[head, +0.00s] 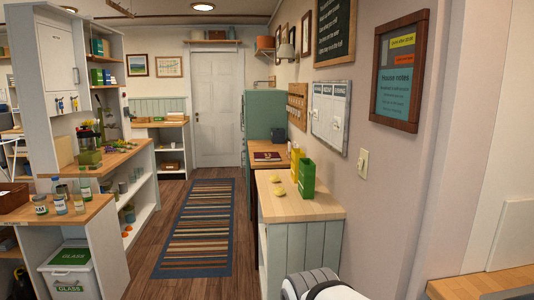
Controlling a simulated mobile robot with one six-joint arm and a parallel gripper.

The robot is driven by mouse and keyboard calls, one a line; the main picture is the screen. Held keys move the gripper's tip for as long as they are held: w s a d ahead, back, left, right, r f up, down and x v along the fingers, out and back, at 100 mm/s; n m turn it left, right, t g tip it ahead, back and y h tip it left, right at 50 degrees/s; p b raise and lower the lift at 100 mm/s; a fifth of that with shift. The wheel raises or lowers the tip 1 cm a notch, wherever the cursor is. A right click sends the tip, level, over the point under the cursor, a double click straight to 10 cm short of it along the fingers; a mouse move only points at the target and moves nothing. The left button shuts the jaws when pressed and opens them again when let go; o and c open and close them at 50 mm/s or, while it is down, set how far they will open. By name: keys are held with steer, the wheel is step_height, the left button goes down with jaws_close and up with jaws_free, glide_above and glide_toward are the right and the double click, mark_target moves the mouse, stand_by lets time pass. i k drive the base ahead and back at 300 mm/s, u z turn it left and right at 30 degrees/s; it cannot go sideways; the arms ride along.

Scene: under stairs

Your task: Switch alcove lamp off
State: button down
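A cream switch plate (362,164) is on the wall right of centre, below and to the right of a whiteboard; its toggle position is too small to tell. A round ceiling light (202,6) glows at the top. White and grey parts of my arm show at the bottom edge, below the switch; my gripper is not in view.
A wood-topped cabinet (305,205) with yellow and green boxes stands along the right wall, below the switch. A striped rug (195,228) lies in the open aisle toward a white door (217,108). Shelving and counters with jars line the left. A wooden surface (480,285) is at lower right.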

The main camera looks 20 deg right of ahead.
mark_target(359, 165)
steer(key=i, duration=1.6)
steer(key=z, duration=0.85)
steer(key=k, duration=0.8)
steer(key=z, duration=0.2)
steer(key=i, duration=0.85)
steer(key=u, duration=0.05)
